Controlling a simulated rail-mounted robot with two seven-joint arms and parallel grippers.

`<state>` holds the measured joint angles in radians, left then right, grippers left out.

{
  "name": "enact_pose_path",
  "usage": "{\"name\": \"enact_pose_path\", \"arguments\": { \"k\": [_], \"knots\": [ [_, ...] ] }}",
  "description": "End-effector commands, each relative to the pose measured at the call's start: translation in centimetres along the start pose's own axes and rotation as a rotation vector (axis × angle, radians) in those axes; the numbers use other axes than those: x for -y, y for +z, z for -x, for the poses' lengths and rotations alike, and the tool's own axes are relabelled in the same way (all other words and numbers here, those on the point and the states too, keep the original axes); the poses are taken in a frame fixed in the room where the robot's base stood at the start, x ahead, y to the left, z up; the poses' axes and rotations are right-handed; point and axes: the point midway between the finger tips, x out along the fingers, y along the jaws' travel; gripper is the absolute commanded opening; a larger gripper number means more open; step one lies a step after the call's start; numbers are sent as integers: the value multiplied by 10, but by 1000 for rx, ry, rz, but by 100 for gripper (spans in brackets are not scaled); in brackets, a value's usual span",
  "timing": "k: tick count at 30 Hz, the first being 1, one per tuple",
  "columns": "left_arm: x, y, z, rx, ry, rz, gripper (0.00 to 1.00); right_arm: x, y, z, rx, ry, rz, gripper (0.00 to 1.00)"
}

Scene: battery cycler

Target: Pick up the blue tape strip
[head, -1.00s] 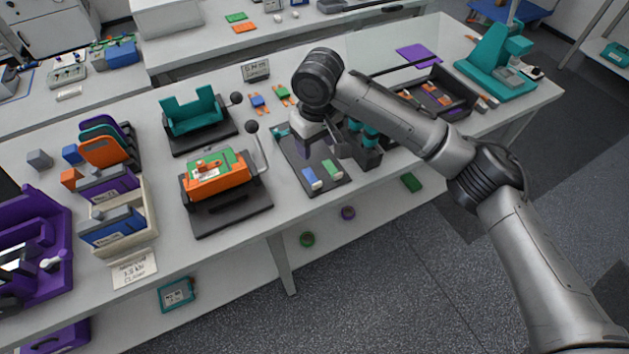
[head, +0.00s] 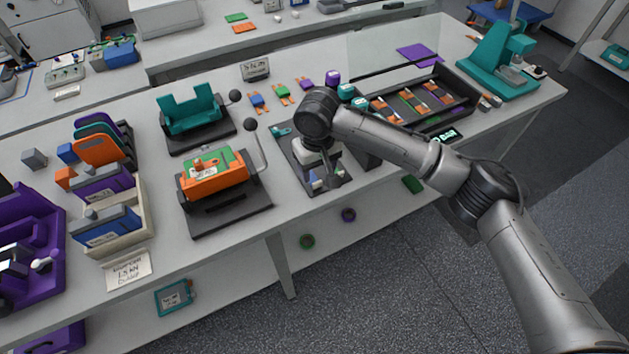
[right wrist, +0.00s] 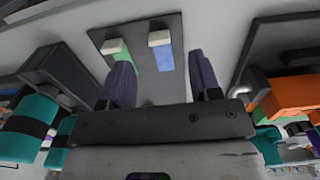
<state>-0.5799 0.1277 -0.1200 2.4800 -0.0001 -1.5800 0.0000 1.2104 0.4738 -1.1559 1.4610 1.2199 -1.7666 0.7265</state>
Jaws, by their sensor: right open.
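The blue tape strip (right wrist: 166,62) lies on a dark grey plate (right wrist: 142,28) in the right wrist view, with a pale block at its far end. In the head view a small part of the blue strip (head: 315,183) shows beside my gripper. A green strip (right wrist: 118,50) with a similar pale block lies to its left in the wrist view. My right gripper (right wrist: 160,62) is open and empty, its two dark purple fingers spread on either side of the blue strip's line. I cannot tell the exact height of the fingertips over the plate. My left gripper is not in view.
An orange and green press (head: 215,178) with a lever stands left of the plate. A black tray (head: 435,98) of strips lies to the right. The table's front edge is close to the plate.

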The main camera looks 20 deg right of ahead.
Motion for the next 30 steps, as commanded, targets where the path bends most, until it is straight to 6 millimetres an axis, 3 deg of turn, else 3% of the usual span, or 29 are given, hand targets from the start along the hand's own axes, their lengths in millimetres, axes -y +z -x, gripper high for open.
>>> {"name": "enact_pose_path", "arguments": {
  "k": [12, 21, 30],
  "knots": [
    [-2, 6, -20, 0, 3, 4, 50, -1, 0, -47, 1, 1, 0, 57],
    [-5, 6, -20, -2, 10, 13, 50, -1, 0, -50, -1, 0, 1, 56],
    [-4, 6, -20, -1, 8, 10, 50, -1, 0, -50, -1, 0, 1, 28]
  ]
}}
